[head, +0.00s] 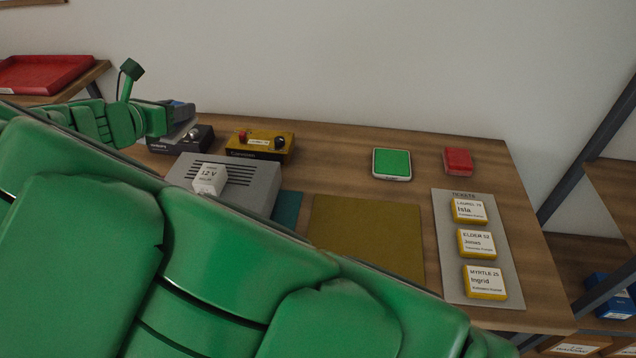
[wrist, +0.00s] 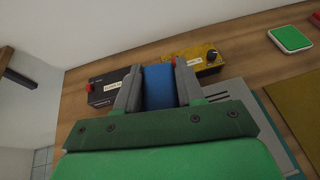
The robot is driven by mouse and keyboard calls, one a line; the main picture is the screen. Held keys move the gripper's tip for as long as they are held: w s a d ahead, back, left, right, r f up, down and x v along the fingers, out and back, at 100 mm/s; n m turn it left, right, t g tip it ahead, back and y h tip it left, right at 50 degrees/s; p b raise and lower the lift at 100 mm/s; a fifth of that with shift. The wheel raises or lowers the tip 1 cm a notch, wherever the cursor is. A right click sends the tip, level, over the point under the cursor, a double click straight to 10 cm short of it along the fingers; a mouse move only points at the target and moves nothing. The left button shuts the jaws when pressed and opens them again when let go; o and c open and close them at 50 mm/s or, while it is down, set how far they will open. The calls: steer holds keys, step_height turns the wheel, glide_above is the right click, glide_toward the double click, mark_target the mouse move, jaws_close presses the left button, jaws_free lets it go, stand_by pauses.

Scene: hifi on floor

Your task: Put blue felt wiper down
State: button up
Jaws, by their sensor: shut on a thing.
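My gripper (wrist: 158,80) is shut on the blue felt wiper (wrist: 158,92), a blue block held between the two grey fingers in the wrist view. In the head view my gripper (head: 183,118) is at the back left of the wooden table, in front of or above a black box (head: 190,140). The wiper is mostly hidden there. Whether it touches anything below cannot be told.
A yellow box (head: 262,146), a grey vented unit (head: 262,182) with a white 12 V block (head: 209,179), an ochre mat (head: 367,235), a green-topped pad (head: 392,163), a red block (head: 458,161) and a ticket board (head: 450,285) occupy the table (head: 330,155). Bare wood shows around the green pad.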

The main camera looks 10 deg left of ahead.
steer(key=w+d+f+m+h, duration=0.1)
steer(key=w+d, duration=0.2)
steer(key=d, duration=0.6)
steer(key=w+d+m+h, duration=0.1)
steer(key=w+d, duration=0.2)
steer(key=d, duration=0.7)
steer(key=w+d+f+m+h, duration=0.1)
steer(key=w+d, duration=0.2)
steer(key=d, duration=0.6)
steer(key=shift+g, duration=0.3)
steer(key=shift+w+d+f, duration=0.1)
steer(key=shift+f, duration=4.25)
steer(key=shift+w+d+f, duration=0.1)
steer(key=shift+f, duration=4.25)
steer(key=shift+f, duration=0.35)
steer(key=o, duration=1)
steer(key=shift+o, duration=0.2)
steer(key=shift+r, duration=0.1)
